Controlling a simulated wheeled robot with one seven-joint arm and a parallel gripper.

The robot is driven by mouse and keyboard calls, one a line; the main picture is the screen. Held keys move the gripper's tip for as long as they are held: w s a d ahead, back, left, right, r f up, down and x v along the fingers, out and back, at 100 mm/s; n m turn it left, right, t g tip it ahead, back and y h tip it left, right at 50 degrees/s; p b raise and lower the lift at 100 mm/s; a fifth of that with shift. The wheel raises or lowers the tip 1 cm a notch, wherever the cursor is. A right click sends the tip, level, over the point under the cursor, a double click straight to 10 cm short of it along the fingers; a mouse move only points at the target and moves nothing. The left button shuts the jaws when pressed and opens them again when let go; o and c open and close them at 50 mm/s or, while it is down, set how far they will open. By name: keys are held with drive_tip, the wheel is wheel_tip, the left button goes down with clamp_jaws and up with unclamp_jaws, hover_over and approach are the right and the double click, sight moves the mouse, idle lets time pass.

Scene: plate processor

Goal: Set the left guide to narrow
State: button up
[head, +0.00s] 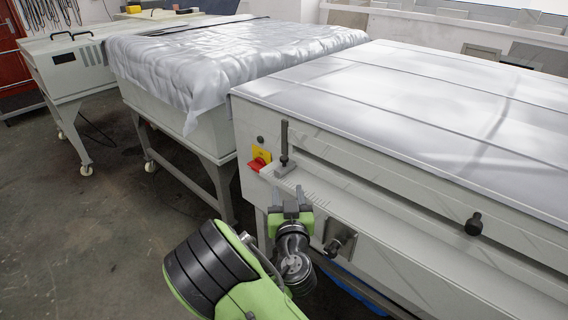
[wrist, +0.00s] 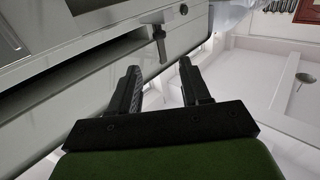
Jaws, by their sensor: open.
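The left guide (head: 284,143) is a dark upright post on a small flat foot, at the left end of the long slot in the pale machine's (head: 380,215) front. Thin scale marks show on the ledge right of its foot. In the wrist view, a dark post that looks like this guide (wrist: 159,44) stands beyond the fingertips, between them in the picture. My gripper (head: 288,194) is open and empty, just below and in front of the guide's foot, apart from it. It also shows in the wrist view (wrist: 159,67) with its two black fingers spread.
A yellow and red switch (head: 259,159) sits just left of the guide. A black knob (head: 473,224) sticks out farther right, and a metal bracket (head: 342,238) is right of my gripper. A sheet-covered table (head: 180,120) stands left; the floor in front is clear.

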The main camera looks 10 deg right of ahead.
sight(284, 160)
drive_tip(key=w+p, duration=0.3)
drive_tip(key=w, duration=0.2)
drive_tip(key=w+d+p, duration=0.1)
drive_tip(key=w+p, duration=0.2)
drive_tip(key=w, duration=0.1)
drive_tip(key=w+d+p, duration=0.1)
drive_tip(key=w+p, duration=0.2)
drive_tip(key=w, duration=0.2)
drive_tip(key=shift+w+d+r, duration=0.2)
drive_tip(key=shift+w+r, duration=0.1)
drive_tip(key=shift+w+f, duration=0.1)
drive_tip(key=shift+w, duration=0.15)
drive_tip(key=shift+c, duration=0.2)
clamp_jaws()
